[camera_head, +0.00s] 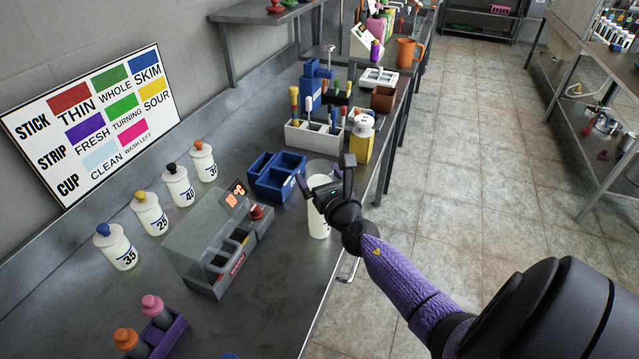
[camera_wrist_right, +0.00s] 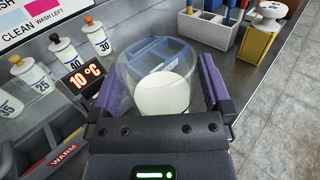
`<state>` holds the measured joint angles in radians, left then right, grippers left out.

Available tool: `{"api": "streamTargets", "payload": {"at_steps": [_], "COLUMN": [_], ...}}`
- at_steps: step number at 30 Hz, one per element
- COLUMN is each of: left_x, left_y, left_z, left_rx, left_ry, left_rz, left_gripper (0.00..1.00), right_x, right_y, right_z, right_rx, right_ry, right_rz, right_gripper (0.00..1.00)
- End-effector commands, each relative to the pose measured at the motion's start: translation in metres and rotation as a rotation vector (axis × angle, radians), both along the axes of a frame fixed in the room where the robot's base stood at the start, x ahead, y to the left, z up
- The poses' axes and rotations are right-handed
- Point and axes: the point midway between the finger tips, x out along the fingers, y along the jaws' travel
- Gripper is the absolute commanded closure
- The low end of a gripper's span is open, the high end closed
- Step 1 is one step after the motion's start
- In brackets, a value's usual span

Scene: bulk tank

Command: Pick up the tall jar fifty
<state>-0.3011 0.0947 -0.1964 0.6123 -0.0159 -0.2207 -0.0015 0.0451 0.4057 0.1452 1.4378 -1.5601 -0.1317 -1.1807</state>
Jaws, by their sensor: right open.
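A tall clear jar with pale contents (camera_head: 318,226) stands upright near the front edge of the steel bench; no number shows on it in these views. It also shows from above in the right wrist view (camera_wrist_right: 162,95), with its wide clear rim between my fingers. My right gripper (camera_head: 324,178) is open at the upper part of this jar, one finger on either side. It also shows in the right wrist view (camera_wrist_right: 160,88). Whether the fingers touch the jar, I cannot tell. My left gripper is not in view.
White bottles marked 35 (camera_head: 117,250), 25 (camera_head: 149,216), 40 (camera_head: 178,188) and 30 (camera_head: 203,164) line the wall side. A grey warmer with a display (camera_head: 212,240) stands left of the jar.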

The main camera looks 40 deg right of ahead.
Motion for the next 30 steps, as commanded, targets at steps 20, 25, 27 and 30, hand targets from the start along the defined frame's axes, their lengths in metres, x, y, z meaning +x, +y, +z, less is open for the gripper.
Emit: {"api": "streamTargets", "payload": {"at_steps": [20, 25, 27, 30], "left_x": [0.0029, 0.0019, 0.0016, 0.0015], "left_y": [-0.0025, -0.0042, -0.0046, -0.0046], "left_z": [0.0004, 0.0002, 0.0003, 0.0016], "left_rx": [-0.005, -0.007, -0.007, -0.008], "left_ry": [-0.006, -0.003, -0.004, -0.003], "left_rz": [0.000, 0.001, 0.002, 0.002], "left_gripper": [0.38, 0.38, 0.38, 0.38], "right_x": [-0.0006, -0.0004, -0.0004, -0.0005], "right_y": [0.0003, 0.0001, 0.0001, 0.0002], "right_z": [-0.0001, 0.0007, 0.0007, 0.0021], "right_rx": [0.001, 0.001, 0.001, 0.001], "right_ry": [0.001, -0.001, -0.001, -0.001], "right_rz": [0.000, -0.001, 0.000, 0.000], "right_gripper": [1.00, 1.00, 1.00, 1.00]}}
